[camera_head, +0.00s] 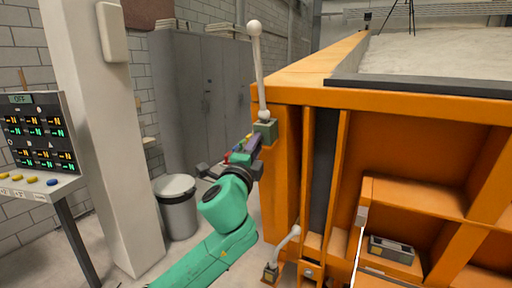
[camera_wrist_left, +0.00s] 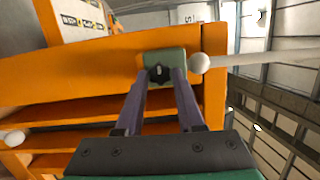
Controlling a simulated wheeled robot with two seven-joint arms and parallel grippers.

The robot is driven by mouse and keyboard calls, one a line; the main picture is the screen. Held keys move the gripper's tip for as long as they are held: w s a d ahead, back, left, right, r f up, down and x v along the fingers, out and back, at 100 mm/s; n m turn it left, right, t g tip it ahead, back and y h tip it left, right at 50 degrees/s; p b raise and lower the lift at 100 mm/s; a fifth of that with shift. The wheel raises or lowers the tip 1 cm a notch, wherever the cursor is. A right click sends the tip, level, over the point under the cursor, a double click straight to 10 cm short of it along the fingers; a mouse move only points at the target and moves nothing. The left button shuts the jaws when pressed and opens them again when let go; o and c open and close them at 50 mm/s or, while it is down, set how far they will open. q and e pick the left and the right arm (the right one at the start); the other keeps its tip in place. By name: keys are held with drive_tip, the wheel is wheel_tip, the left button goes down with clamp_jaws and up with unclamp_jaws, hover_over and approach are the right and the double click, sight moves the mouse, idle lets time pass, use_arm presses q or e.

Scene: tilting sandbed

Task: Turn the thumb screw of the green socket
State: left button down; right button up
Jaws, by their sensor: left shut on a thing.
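The green socket (camera_head: 266,127) is fixed to the upper left corner of the orange sandbed frame. A white lever (camera_head: 259,75) with a ball end stands up from it. In the left wrist view the socket (camera_wrist_left: 176,57) carries a dark, lobed thumb screw (camera_wrist_left: 159,73) on its face. My left gripper (camera_wrist_left: 160,82) has its two purple fingers on either side of the thumb screw, shut on it. In the head view my left gripper (camera_head: 254,143) reaches the socket from below left, and the screw is hidden behind the fingers. My right gripper is in neither view.
The orange frame (camera_head: 420,105) with its shelves fills the right side. A second white lever (camera_head: 287,240) stands low on the frame. A grey bin (camera_head: 178,210), a pale pillar (camera_head: 100,150) and a control panel (camera_head: 40,135) are on the left.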

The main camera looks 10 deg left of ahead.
use_arm(q)
drive_tip(key=shift+w+a+f+m+t+h+b, duration=0.15)
drive_tip(key=shift+m+h, duration=0.55)
drive_tip(key=shift+m, duration=2.25)
drive_tip(key=shift+s+f+m+t+h+b, duration=0.2)
drive_tip(key=shift+m+h, duration=0.5)
drive_tip(key=shift+m, duration=2.2)
drive_tip(key=shift+w+a+r+m+t+h+b, duration=0.2)
drive_tip(key=shift+m+h, duration=0.5)
drive_tip(key=shift+m, duration=2.25)
drive_tip(key=shift+d+f, duration=0.1)
drive_tip(key=shift+f, duration=0.05)
drive_tip(key=c, duration=0.6)
unclamp_jaws()
drive_tip(key=shift+o, duration=0.2)
